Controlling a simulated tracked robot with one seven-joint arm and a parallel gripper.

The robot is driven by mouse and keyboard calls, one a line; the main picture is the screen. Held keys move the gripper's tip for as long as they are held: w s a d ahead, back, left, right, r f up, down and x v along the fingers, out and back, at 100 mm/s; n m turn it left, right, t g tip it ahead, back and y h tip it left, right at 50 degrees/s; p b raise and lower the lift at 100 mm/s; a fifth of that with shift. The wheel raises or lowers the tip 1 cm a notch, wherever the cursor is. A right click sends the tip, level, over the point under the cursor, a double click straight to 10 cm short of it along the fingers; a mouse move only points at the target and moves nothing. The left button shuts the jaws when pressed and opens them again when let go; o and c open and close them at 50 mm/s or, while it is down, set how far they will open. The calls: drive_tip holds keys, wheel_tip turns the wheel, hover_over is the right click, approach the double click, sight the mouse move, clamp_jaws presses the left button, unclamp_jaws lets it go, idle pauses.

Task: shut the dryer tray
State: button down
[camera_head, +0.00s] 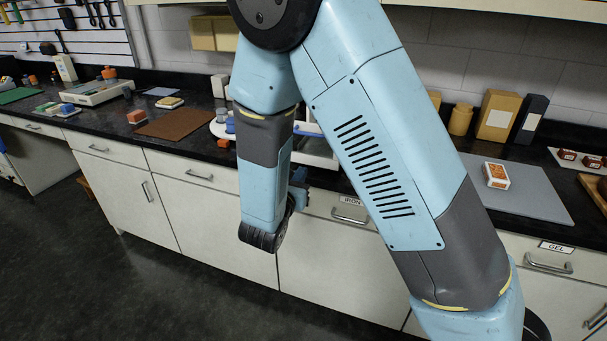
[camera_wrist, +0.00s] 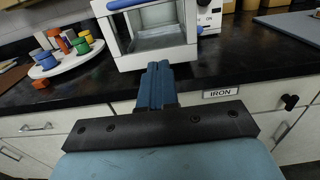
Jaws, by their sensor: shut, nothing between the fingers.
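A white-framed box with clear panels and a blue bar on top (camera_wrist: 152,52) stands on the black counter; it looks like the dryer. Its lower front edge is partly hidden by my fingers, and I cannot make out whether a tray sticks out. In the head view only a white part of the box (camera_head: 318,152) shows between my arm links. My gripper (camera_wrist: 158,68) is shut and empty, its blue fingers pointing at the front of the box. I cannot tell whether they touch it. In the head view my gripper (camera_head: 300,190) is mostly hidden behind my arm.
A round white stand with coloured jars (camera_wrist: 68,60) is left of the box. Drawers labelled IRON (camera_wrist: 220,92) and GEL (camera_head: 556,247) are below the counter. A grey mat (camera_head: 525,190) holds a small orange-and-white box (camera_head: 496,175).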

sight(318, 150)
drive_tip(key=x, duration=1.1)
drive_tip(key=shift+w+d, duration=0.1)
drive_tip(key=shift+w, duration=0.2)
